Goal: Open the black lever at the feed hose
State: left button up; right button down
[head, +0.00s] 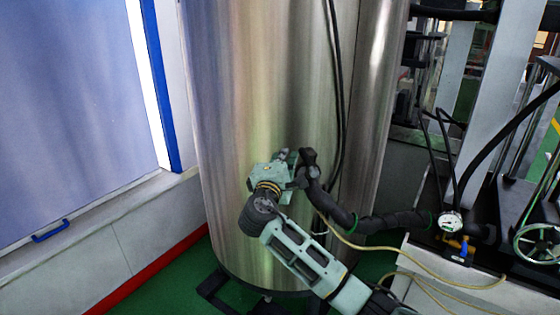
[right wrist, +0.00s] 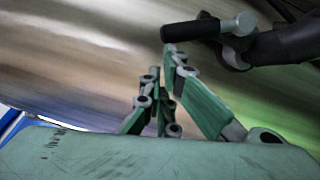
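The black lever (head: 308,157) sits at the upper end of the black feed hose (head: 370,222), in front of the steel tank. In the right wrist view the lever (right wrist: 193,31) is a dark bar with a grey fitting at its right end, beside the hose (right wrist: 285,43). My right gripper (head: 290,158) is just left of the lever in the head view. In the wrist view its green fingers (right wrist: 162,65) lean towards each other, with their tips just below the lever's left end. Contact and the gap between the tips are unclear. My left gripper is out of view.
The large steel tank (head: 260,80) stands close behind my right gripper. A thin yellowish hose (head: 400,252) and a pressure gauge (head: 450,222) are to the right, beside machinery. A blue-framed panel (head: 75,110) is at left. Green floor (head: 170,285) shows below.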

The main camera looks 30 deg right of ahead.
jog(key=shift+s+d+r+m+g+y+p, duration=0.2)
jog(key=shift+s+d+r+m+p, duration=0.15)
jog(key=shift+d+r+m, duration=0.3)
jog(key=shift+s+d+r+m+g+y+p, duration=0.25)
jog(key=shift+d+r+m, duration=0.2)
jog(key=shift+m, duration=0.45)
jog(key=shift+s+d+r+m+g+y+p, duration=0.15)
jog(key=shift+s+d+r+m+p, duration=0.2)
jog(key=shift+d+r+m, duration=0.3)
jog(key=shift+f, duration=0.1)
